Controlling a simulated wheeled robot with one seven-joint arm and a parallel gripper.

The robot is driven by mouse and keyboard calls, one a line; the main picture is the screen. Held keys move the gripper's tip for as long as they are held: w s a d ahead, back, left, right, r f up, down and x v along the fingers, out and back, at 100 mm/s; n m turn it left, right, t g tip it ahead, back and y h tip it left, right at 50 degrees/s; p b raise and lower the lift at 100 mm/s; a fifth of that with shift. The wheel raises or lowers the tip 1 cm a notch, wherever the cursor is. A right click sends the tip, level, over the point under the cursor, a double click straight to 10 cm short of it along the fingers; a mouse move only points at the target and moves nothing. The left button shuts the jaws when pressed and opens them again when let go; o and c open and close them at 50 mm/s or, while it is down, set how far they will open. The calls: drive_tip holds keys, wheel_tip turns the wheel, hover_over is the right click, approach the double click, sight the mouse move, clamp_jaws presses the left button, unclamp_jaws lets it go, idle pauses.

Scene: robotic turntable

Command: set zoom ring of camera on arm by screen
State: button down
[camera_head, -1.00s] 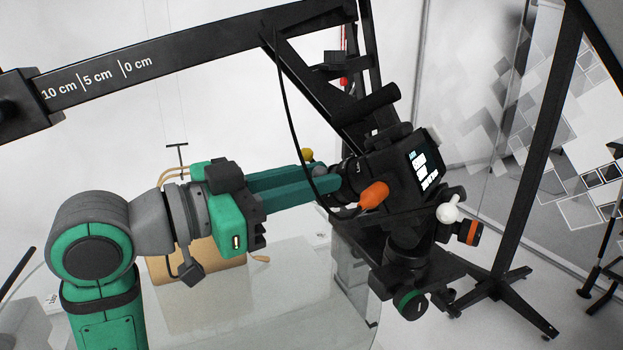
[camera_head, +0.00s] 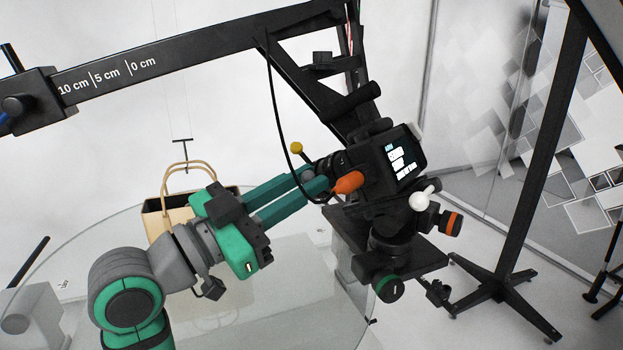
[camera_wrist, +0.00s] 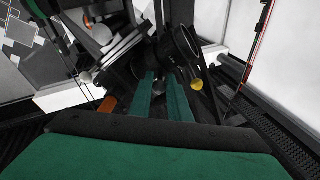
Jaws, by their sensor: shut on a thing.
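The black camera (camera_head: 382,168) sits on the boom arm, with a lit screen (camera_head: 400,160) on its right side showing lines of text too small to read surely. Its lens with the zoom ring (camera_head: 335,165) points left toward my arm. My gripper (camera_head: 315,180) has its long green fingers at the lens, shut on the ring; the exact contact is partly hidden. An orange knob (camera_head: 348,182) is just right of the fingertips, and a yellow knob (camera_head: 296,148) is above them. In the wrist view the fingers (camera_wrist: 165,85) reach the black lens (camera_wrist: 186,45), with the yellow knob (camera_wrist: 196,84) beside them.
A black boom (camera_head: 190,50) with a centimetre scale crosses above my arm. A dark cable (camera_head: 275,105) hangs close to the fingers. A black stand (camera_head: 520,200) is at right.

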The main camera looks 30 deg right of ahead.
drive_tip(key=shift+f+t+h, duration=0.3)
drive_tip(key=shift+t, duration=0.1)
drive_tip(key=shift+w+a, duration=0.1)
drive_tip(key=shift+a, duration=0.05)
drive_tip(key=c, duration=1.9)
unclamp_jaws()
drive_tip(key=shift+s, duration=0.3)
drive_tip(key=v, duration=1)
drive_tip(key=shift+a, duration=0.2)
drive_tip(key=shift+f, duration=0.2)
